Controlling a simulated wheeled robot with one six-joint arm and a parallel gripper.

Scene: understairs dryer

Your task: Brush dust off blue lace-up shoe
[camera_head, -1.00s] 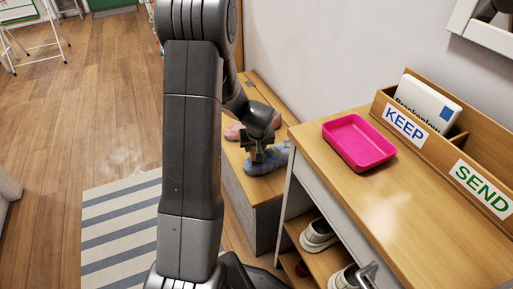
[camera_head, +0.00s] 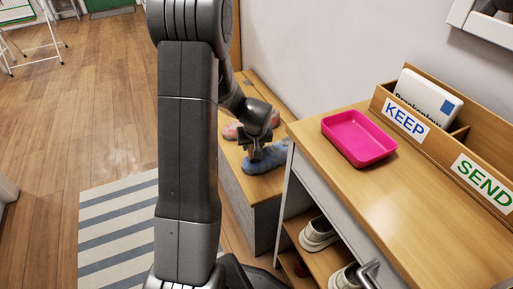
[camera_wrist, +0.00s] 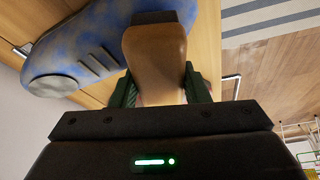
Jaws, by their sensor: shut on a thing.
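The blue shoe (camera_head: 270,157) lies on a low wooden bench, beneath and beside my gripper (camera_head: 258,152). In the wrist view the shoe (camera_wrist: 82,48) is at upper left, mottled blue with paler greyish patches. My gripper (camera_wrist: 160,88) is shut on a brush (camera_wrist: 157,58) with a brown wooden handle. The brush's dark far end is beside the shoe; I cannot tell if it touches. The brush is hardly visible in the head view.
A pink shoe (camera_head: 232,130) lies on the bench (camera_head: 262,186) behind the blue one. A wooden cabinet (camera_head: 400,215) stands to the right, with a pink tray (camera_head: 358,138) and a KEEP/SEND sorter (camera_head: 445,140) on top. Pale shoes (camera_head: 318,234) sit on its shelves. A striped rug (camera_head: 115,235) lies left.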

